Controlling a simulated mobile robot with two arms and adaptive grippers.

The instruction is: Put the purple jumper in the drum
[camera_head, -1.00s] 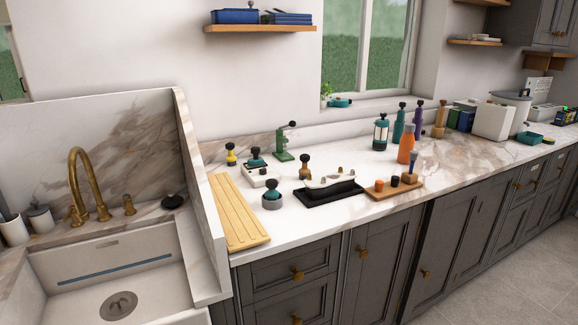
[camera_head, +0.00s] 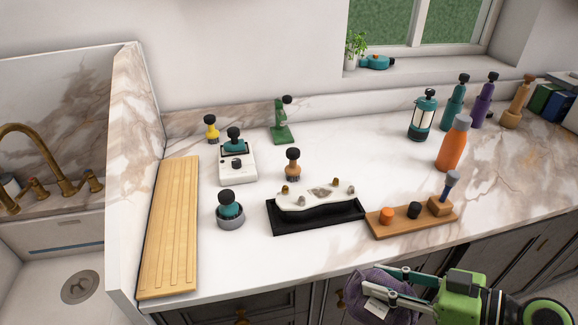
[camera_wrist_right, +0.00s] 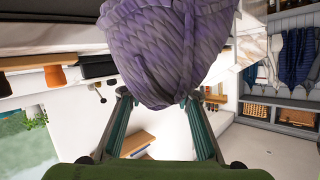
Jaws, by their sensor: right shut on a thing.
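The purple jumper (camera_head: 370,293) is bunched up and hangs in my right gripper (camera_head: 390,285), in front of the counter's front edge. A pale tag shows on it. In the right wrist view the knitted purple jumper (camera_wrist_right: 165,45) fills the top middle, between the fingertips of my right gripper (camera_wrist_right: 155,98), which is shut on it. I see no drum that I can make out in these views. My left gripper is not in view.
The marble counter (camera_head: 300,262) holds a wooden board (camera_head: 170,230), a black tray (camera_head: 315,218), a wooden stand (camera_head: 410,222) and an orange bottle (camera_head: 453,145). A sink is at the left. In the wrist view, garments (camera_wrist_right: 298,55) hang above cubbies.

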